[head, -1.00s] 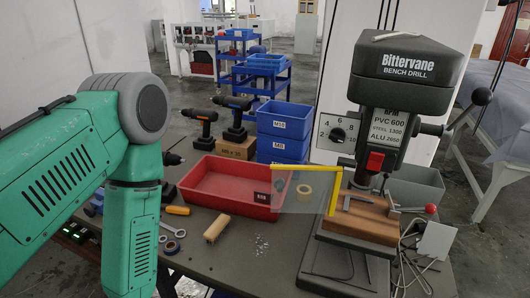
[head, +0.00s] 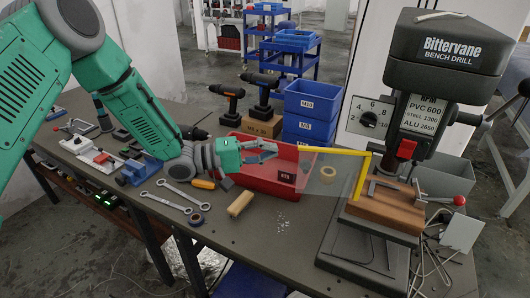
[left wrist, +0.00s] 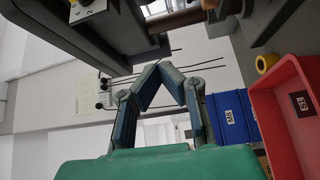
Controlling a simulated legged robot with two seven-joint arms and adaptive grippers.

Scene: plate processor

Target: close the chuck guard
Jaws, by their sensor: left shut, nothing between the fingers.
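The chuck guard is a clear panel with a yellow frame (head: 361,176) on the bench drill (head: 418,115). It stands out to the left of the drill, its yellow top bar reaching toward the red tray, so the chuck side is uncovered. My left gripper (head: 276,151) is above the red tray, a short way left of the bar's free end and apart from it. Its fingertips meet, with nothing between them, as the left wrist view (left wrist: 159,66) also shows. I cannot make out the guard in the left wrist view. My right gripper is not in view.
The red tray (head: 262,183) lies under my left gripper. Blue bins (head: 310,97) and cordless drills (head: 228,95) stand behind it. A tape roll (head: 328,174) lies by the guard. A wooden block (head: 240,203) and wrenches (head: 170,199) lie in front. The wooden workpiece (head: 390,208) sits below the drill.

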